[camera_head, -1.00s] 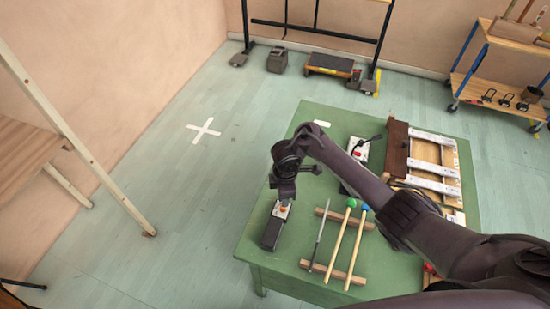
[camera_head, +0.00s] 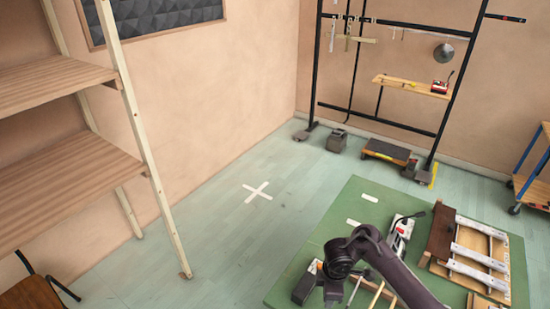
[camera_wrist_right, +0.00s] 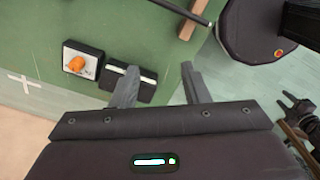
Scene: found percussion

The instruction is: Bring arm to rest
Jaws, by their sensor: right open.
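My right arm (camera_head: 385,262) comes in from the lower right over the green table (camera_head: 345,205). In the head view, its gripper points down near the table's left side, beside a small dark box (camera_head: 303,289). In the right wrist view, my right gripper (camera_wrist_right: 160,86) has its two fingers wide apart, with nothing between them. The box shows there with an orange knob on a white plate (camera_wrist_right: 82,61). The left finger overlaps its other dark part; I cannot tell whether they touch.
Mallets on a rack are partly hidden below the arm. Wooden shelves (camera_head: 70,190) stand left. The floor by the white cross (camera_head: 256,192) is clear.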

